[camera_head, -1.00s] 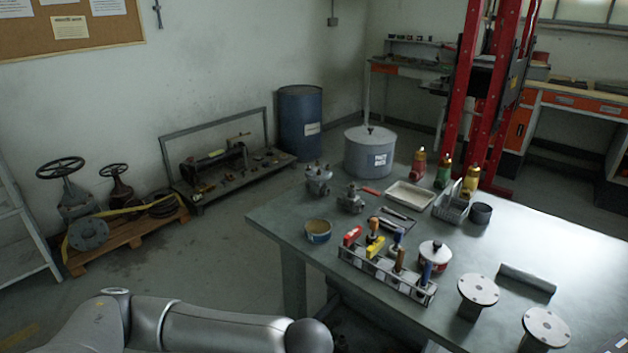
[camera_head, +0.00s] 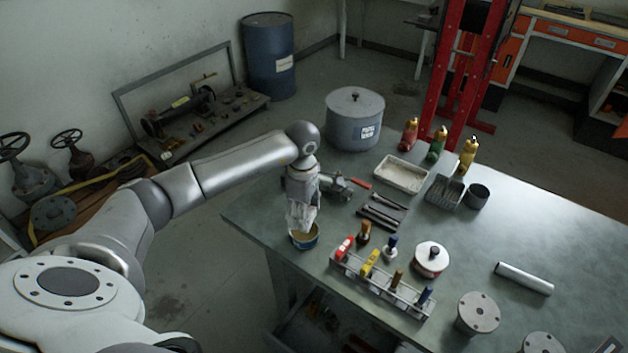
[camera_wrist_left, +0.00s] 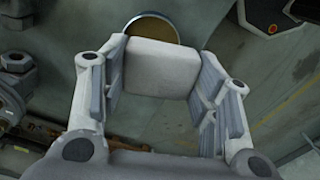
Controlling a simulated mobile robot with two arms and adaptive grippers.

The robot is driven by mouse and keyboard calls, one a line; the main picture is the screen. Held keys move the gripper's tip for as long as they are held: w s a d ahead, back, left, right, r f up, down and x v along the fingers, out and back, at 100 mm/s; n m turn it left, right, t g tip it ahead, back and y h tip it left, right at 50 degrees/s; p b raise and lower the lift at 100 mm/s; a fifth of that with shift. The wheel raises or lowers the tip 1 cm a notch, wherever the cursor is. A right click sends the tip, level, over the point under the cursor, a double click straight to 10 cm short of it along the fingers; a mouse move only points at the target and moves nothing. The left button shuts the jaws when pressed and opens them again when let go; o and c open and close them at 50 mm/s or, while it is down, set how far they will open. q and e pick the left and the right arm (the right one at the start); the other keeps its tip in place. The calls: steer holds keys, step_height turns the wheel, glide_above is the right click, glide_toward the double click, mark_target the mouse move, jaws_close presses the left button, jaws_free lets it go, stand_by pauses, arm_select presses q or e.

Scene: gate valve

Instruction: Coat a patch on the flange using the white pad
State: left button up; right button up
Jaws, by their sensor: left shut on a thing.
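My left gripper (camera_head: 302,222) points down over the left corner of the table, just above a small open tin (camera_head: 304,238) with tan contents. In the left wrist view my left gripper (camera_wrist_left: 162,82) is shut on the white pad (camera_wrist_left: 162,68), which sits between its fingers. The round tin (camera_wrist_left: 150,24) shows behind the pad's far edge; I cannot tell whether they touch. A grey round flange (camera_head: 478,312) with bolt holes stands at the table's front right. A second flange (camera_head: 543,345) is cut by the bottom edge. My right gripper is not in view.
A rack (camera_head: 385,285) with several coloured-handled tools stands right of the tin. A white lidded pot (camera_head: 431,260), a grey cylinder (camera_head: 524,279), a tray (camera_head: 402,174) and several bottles (camera_head: 438,145) are on the table (camera_head: 580,235). The right side has bare room.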

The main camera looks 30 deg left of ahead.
arm_select(q)
steer(key=shift+w+a+r+n, duration=0.35)
steer(key=shift+w+a+n, duration=0.15)
steer(key=shift+w+n, duration=0.15)
steer(key=shift+f, duration=0.15)
steer(key=shift+s+d+f+b, duration=0.1)
steer(key=shift+s+f+b, duration=0.15)
steer(key=shift+f+b, duration=0.6)
step_height(320, 180, down, 3)
steer(key=shift+w+b, duration=0.15)
steer(key=shift+b, duration=0.45)
steer(key=shift+f, duration=0.35)
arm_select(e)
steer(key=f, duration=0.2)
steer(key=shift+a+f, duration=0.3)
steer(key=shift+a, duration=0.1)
arm_select(q)
steer(key=shift+f+b, duration=0.2)
steer(key=shift+b, duration=0.15)
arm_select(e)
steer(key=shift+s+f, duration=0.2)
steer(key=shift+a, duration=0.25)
